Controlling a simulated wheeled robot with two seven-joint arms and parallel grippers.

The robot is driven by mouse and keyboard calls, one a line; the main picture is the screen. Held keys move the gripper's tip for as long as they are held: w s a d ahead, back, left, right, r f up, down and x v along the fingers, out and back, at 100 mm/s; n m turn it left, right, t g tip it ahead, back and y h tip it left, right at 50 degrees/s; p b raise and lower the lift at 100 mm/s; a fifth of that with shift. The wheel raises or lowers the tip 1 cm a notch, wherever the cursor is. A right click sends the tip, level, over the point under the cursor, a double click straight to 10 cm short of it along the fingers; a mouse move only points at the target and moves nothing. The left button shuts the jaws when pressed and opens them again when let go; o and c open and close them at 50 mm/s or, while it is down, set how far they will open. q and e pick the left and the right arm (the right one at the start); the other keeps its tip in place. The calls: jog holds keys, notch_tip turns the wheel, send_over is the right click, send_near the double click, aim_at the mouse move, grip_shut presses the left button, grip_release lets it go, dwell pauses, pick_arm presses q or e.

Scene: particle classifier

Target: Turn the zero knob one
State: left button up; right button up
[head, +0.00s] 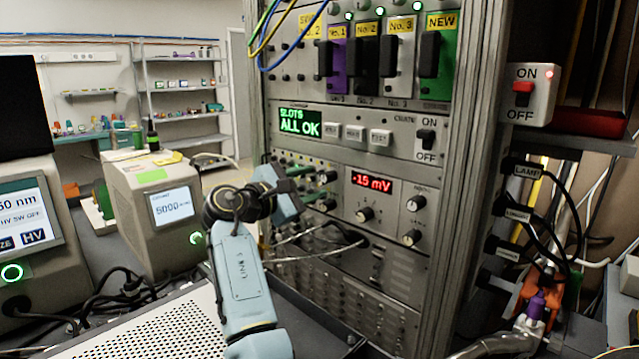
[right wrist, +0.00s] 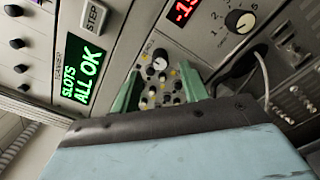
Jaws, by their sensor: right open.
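My right gripper (head: 322,190) reaches in from the left of the rack, its green fingers pointing at a panel of small knobs. In the right wrist view the gripper (right wrist: 163,92) is open, with one finger on each side of this panel. A light-capped knob (right wrist: 160,63) and several small dark knobs (right wrist: 177,99) show between the fingers. Nothing is visibly held, and I cannot tell whether the fingers touch anything. The labels there are too small to read, so I cannot tell which is zero knob one. My left gripper is not in view.
The rack (head: 452,190) has a red mV display (head: 372,182) and a dial knob (head: 365,214) right of the gripper. Above is a green "ALL OK" display (head: 299,122). Cables (head: 318,250) hang below the gripper. A perforated plate (head: 165,325) lies at lower left.

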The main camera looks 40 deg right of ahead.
aim_at(324, 179)
jog(key=d, duration=0.3)
jog(key=shift+w+d, duration=0.1)
jog(key=shift+w, duration=0.05)
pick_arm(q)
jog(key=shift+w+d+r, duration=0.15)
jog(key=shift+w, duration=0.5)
pick_arm(e)
jog(key=shift+d, duration=0.15)
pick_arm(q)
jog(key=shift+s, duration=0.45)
pick_arm(e)
grip_shut()
